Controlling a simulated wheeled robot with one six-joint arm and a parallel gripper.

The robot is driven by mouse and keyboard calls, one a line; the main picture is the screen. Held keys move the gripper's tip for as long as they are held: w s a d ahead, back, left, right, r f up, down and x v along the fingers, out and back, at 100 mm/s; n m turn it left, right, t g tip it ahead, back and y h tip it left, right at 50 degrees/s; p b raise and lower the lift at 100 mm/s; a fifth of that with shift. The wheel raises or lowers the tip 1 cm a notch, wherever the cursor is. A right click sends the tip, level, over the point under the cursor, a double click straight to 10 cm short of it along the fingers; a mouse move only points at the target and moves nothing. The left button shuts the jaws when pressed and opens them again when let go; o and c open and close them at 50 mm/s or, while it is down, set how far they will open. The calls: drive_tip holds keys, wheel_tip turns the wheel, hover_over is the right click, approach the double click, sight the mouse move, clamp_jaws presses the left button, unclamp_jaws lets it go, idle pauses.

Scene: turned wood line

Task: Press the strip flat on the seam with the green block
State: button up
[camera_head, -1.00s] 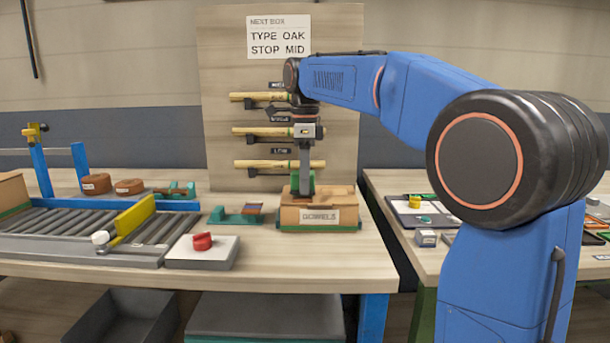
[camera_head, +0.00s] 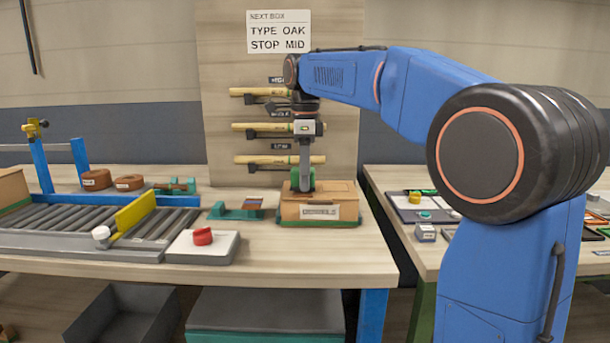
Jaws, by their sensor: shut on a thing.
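The wooden box (camera_head: 343,191) with a white label on its front stands on a green base near the right end of the bench. My gripper (camera_head: 304,186) points straight down over the left part of the box top. It is shut on the green block (camera_head: 295,178), which is low at the box top; I cannot tell whether it touches. The strip and the seam are too small or hidden behind the gripper to make out.
A green tape holder (camera_head: 236,212) lies left of the box. A red button on a pale pad (camera_head: 203,247) and a roller conveyor (camera_head: 60,218) with a yellow stop (camera_head: 135,213) are further left. Dowels on a board (camera_head: 279,160) rise close behind my gripper.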

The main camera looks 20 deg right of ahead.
drive_tip(key=shift+f, duration=0.4)
idle(0.8)
drive_tip(key=shift+r, duration=0.1)
drive_tip(key=shift+r, duration=3.4)
